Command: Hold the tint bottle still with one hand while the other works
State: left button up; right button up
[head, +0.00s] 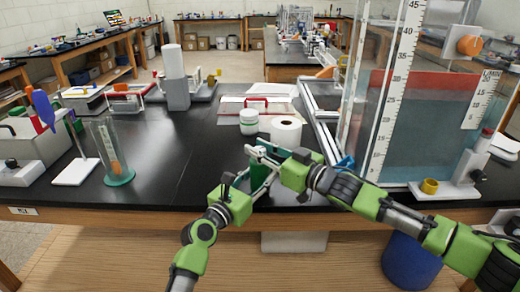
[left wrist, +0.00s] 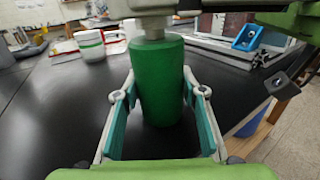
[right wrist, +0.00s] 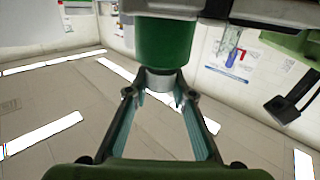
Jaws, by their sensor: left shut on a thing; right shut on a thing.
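The tint bottle is a dark green cylinder (left wrist: 160,80) with a pale neck, upright at the front edge of the black bench. In the head view the bottle (head: 261,172) is mostly hidden by my grippers. My left gripper (left wrist: 158,95) has its fingers on both sides of the bottle's body and is shut on it. My right gripper (right wrist: 160,94) is above, shut on the pale neck or cap (right wrist: 160,80) at the bottle's top. The right wrist view shows the bottle upside down. In the head view, my left gripper (head: 262,187) is just below my right gripper (head: 256,153).
A white jar with a green band (head: 249,122) and a white roll (head: 286,133) stand just behind. A glass cylinder (head: 112,150) stands left. The bench between is clear.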

jog(key=shift+w+d+r+n+g+y, duration=0.1)
jog(key=shift+n+g+y, duration=0.65)
jog(key=shift+n+g, duration=0.3)
jog(key=shift+w+d+r+n+g+y, duration=0.1)
jog(key=shift+n+g+y, duration=0.7)
jog(key=shift+g, duration=0.45)
jog(key=shift+a+g, duration=0.1)
jog(key=shift+g, duration=0.2)
jog(key=shift+s+f+n+g+y, duration=0.15)
jog(key=shift+n+g+y, duration=0.1)
jog(key=shift+n+g, duration=0.3)
jog(key=o, duration=1.2)
jog(key=shift+c, duration=0.2)
jog(key=v, duration=0.7)
jog(key=shift+d, duration=0.35)
jog(key=shift+s, duration=0.1)
